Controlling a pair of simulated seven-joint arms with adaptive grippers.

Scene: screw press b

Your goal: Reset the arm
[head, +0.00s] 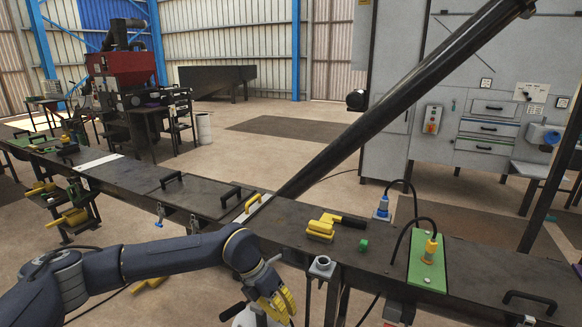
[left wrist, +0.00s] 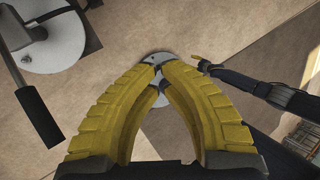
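My left arm comes in from the left in the head view, dark blue, with its yellow left gripper (head: 279,303) low at the front, below the near edge of the dark bench. In the left wrist view the two yellow fingers of this gripper (left wrist: 160,66) lean together and their tips meet. I see nothing held between them. A pale round part (left wrist: 153,57) shows just past the tips; I cannot tell whether they touch it.
The long dark bench (head: 140,178) carries a yellow-and-black tool (head: 333,224) and a green plate (head: 427,262) with cables. A thick dark beam (head: 380,110) slants above it. A grey disc with a black handle (left wrist: 42,118) and a dark jointed part (left wrist: 285,97) show in the wrist view.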

